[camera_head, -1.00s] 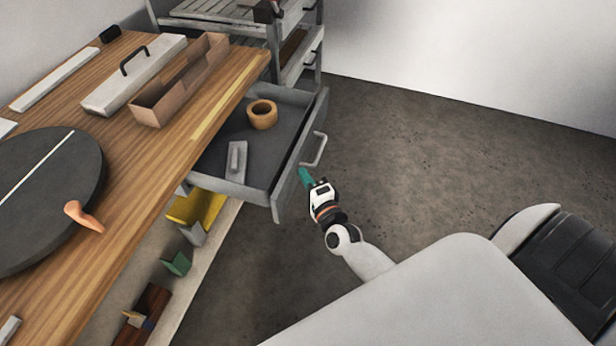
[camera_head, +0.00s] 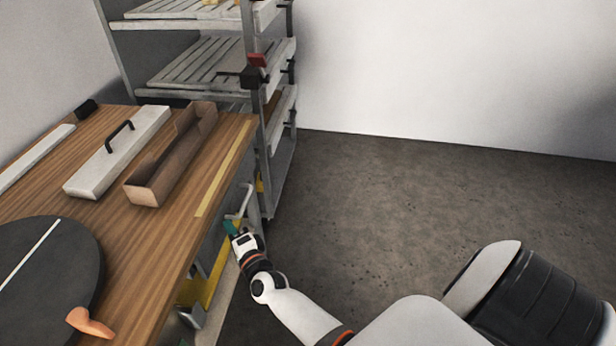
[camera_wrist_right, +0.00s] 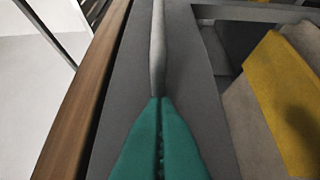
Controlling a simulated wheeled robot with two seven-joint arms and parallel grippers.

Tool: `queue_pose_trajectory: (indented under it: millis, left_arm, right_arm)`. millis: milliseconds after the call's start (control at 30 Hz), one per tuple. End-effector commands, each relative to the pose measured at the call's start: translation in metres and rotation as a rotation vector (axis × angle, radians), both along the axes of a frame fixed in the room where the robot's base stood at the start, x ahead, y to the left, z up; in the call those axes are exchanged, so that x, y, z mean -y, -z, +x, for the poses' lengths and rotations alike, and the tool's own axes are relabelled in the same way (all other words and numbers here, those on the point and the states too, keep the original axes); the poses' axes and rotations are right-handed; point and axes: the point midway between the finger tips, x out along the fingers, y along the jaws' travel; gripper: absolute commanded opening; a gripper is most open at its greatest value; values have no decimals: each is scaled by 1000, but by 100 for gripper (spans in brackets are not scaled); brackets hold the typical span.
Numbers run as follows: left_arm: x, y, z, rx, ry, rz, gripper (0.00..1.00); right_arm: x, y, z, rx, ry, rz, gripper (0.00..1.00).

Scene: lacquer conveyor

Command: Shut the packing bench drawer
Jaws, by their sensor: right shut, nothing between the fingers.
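The packing bench drawer (camera_head: 216,234) now sits under the wooden top with its grey front about level with the bench side; its inside is hidden. Its bar handle (camera_head: 241,203) sticks out of the front. My right gripper (camera_head: 231,229) is shut and empty, its green fingertips at the drawer front just below the handle. In the right wrist view the shut fingertips (camera_wrist_right: 160,125) point along the pale handle bar (camera_wrist_right: 157,50), close to the grey drawer front (camera_wrist_right: 118,95). I cannot tell whether they touch. My left gripper is out of view.
The bench top (camera_head: 150,240) holds a dark round disc (camera_head: 45,270), an open brown box (camera_head: 172,160) and a pale lid with a black handle (camera_head: 120,150). A slatted rack (camera_head: 210,62) stands behind. Yellow bins (camera_head: 205,290) show below. The floor right is clear.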

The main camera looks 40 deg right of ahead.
Motion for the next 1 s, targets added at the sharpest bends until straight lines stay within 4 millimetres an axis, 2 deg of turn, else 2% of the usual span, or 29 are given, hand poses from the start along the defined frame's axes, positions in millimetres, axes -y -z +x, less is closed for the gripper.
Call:
queue_pose_trajectory:
  millis: [300, 1000]
  left_arm:
    - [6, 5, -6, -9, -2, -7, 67]
    - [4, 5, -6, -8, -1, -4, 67]
  right_arm:
    - [-13, 0, 15, 0, 0, 1, 0]
    - [-15, -3, 18, 5, -5, 2, 0]
